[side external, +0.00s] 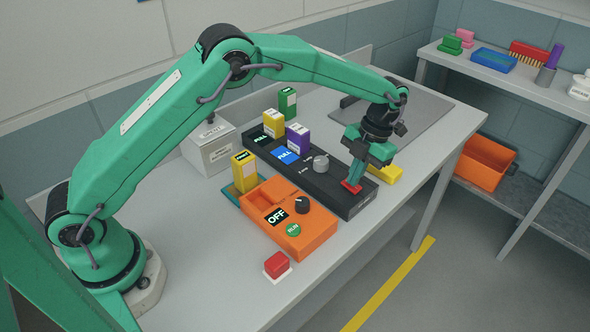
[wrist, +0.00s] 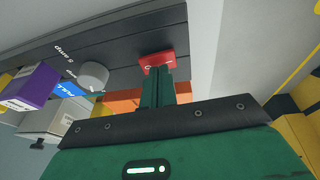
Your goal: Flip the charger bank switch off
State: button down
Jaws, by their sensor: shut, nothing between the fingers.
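The charger bank (side external: 327,186) is a long black unit on the bench, with a blue FULL display, a grey knob (side external: 321,163) and a red rocker switch (side external: 352,188) at its right end. My gripper (side external: 353,180) points down at the red switch, shut and empty, its tips at or just above it. In the wrist view the shut fingertips (wrist: 158,74) overlap the lower edge of the red switch (wrist: 153,60), which carries white marks. I cannot tell whether they touch, or which way the rocker is tipped.
An orange charger (side external: 316,240) with an OFF display and black knob stands in front of the bank. A red button (side external: 277,264) sits near the bench edge. Yellow and purple packs (side external: 297,138) stand on the bank's left part. A yellow block (side external: 386,173) lies just behind my gripper.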

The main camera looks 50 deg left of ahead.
jog(key=shift+d+r, duration=0.1)
jog(key=shift+r, duration=0.5)
jog(key=a+v, duration=0.1)
jog(key=v, duration=1.1)
jog(key=shift+s+d+r, duration=0.2)
jog(key=shift+d+r, duration=0.05)
jog(key=shift+d, duration=0.1)
jog(key=shift+a+r, duration=0.2)
jog(key=shift+a, duration=0.45)
jog(key=shift+f, duration=0.2)
jog(key=x, duration=1.2)
jog(key=shift+w+d+f, duration=0.15)
jog(key=shift+w, duration=0.15)
jog(key=shift+f, duration=0.7)
